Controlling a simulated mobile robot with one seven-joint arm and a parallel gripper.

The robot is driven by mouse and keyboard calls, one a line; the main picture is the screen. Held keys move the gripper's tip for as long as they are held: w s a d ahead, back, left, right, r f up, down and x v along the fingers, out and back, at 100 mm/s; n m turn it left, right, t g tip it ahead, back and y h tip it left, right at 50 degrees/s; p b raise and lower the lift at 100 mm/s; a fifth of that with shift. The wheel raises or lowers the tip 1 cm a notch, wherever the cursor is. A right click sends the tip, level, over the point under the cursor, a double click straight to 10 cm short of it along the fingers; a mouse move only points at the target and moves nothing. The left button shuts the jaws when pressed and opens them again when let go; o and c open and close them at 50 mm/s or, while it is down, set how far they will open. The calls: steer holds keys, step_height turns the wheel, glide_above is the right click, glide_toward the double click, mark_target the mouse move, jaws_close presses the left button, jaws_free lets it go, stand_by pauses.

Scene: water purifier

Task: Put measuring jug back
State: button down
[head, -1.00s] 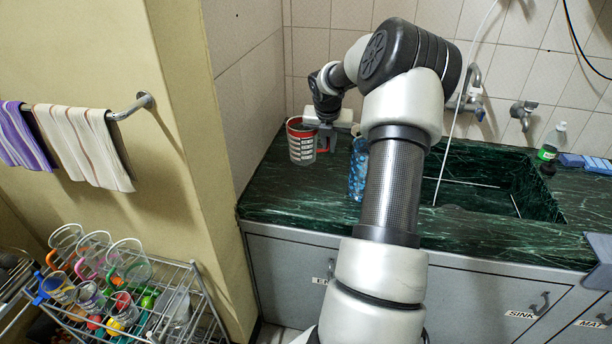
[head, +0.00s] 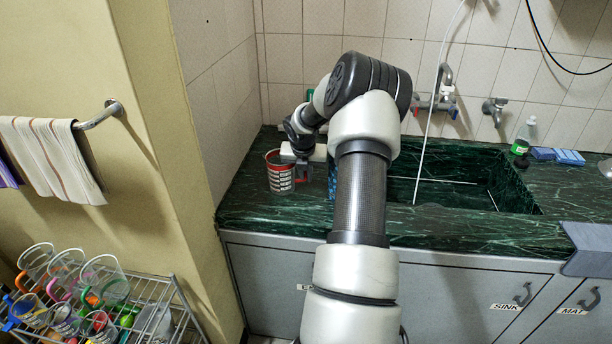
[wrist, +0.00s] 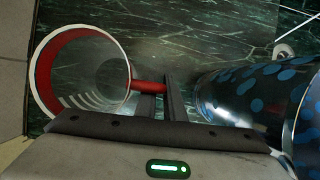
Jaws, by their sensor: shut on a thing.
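The measuring jug (head: 281,174) is a clear cup with a red rim, red handle and white printed markings. In the head view it is at the left part of the green counter, left of my arm. I cannot tell whether its base touches the counter. In the wrist view the jug (wrist: 45,75) is at the left, its open mouth facing the camera and no contents visible. My gripper (wrist: 160,103) is shut on its red handle (wrist: 149,87). My gripper (head: 303,172) also shows in the head view.
A blue-spotted bottle (wrist: 250,95) stands close right of my gripper. A sink (head: 450,185) lies farther right in the counter (head: 250,208). A towel (head: 55,160) hangs there.

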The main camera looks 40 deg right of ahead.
steer(key=c, duration=1.9)
jaws_free()
steer(key=shift+o, duration=0.2)
steer(key=p+v, duration=0.1)
steer(key=v, duration=1.1)
steer(key=shift+p, duration=0.35)
